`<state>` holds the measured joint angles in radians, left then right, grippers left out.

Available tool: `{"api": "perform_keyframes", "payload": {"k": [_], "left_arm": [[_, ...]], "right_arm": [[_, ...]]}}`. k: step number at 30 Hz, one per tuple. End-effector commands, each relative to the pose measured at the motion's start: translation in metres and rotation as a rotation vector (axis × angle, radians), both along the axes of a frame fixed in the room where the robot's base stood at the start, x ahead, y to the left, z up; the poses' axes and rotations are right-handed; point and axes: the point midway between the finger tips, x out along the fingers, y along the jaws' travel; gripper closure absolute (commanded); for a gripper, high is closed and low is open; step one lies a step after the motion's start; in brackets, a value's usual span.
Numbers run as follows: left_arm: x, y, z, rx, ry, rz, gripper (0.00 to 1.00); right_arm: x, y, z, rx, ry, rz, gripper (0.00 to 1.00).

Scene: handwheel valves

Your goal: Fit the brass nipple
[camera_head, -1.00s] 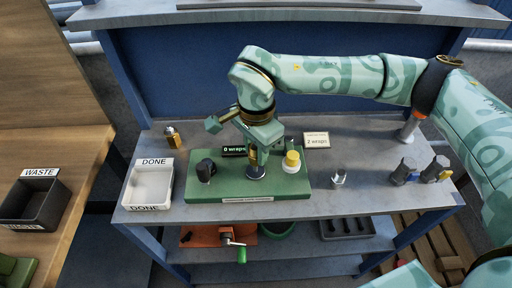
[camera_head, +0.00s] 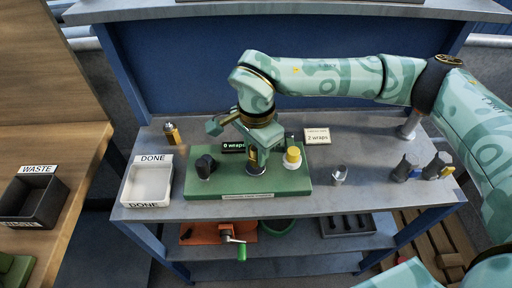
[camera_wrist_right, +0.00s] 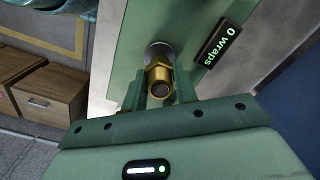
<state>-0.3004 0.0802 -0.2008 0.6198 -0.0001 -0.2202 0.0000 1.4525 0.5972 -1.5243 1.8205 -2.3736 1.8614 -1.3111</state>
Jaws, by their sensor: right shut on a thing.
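The brass nipple (camera_wrist_right: 160,82) has a hexagonal collar and an open bore facing the wrist camera. My right gripper (camera_wrist_right: 160,92) is shut on it, with one finger on each side. It also shows in the head view (camera_head: 253,158), pointing down over the green board (camera_head: 225,187). A round silver fitting (camera_wrist_right: 158,50) on the board lies just beyond the nipple's far end; I cannot tell whether the nipple is threaded into it. The small display (camera_head: 233,147) behind reads "0 wraps". My left gripper is not in view.
A white-and-yellow roll (camera_head: 292,158) and a black part (camera_head: 205,166) stand on the board. The "2 wraps" card (camera_head: 317,136) is behind. The white DONE tray (camera_head: 128,188) is left, a small metal cup (camera_head: 338,175) right. The black WASTE bin (camera_head: 58,208) stands further left.

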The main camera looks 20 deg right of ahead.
Motion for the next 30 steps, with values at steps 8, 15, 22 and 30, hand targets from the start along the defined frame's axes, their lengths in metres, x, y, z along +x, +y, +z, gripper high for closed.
{"api": "perform_keyframes", "payload": {"k": [8,15,22,30], "left_arm": [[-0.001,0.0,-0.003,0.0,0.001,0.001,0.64],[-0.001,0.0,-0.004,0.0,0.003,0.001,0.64],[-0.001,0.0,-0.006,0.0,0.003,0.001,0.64],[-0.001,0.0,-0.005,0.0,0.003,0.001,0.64]], "right_arm": [[0.0,0.0,-0.006,0.0,0.0,0.001,0.96],[0.0,0.0,-0.011,0.0,0.0,0.0,0.96],[0.0,0.0,-0.014,0.0,0.0,0.0,0.63],[0.0,0.0,-0.014,0.0,0.0,0.0,0.46]]}}
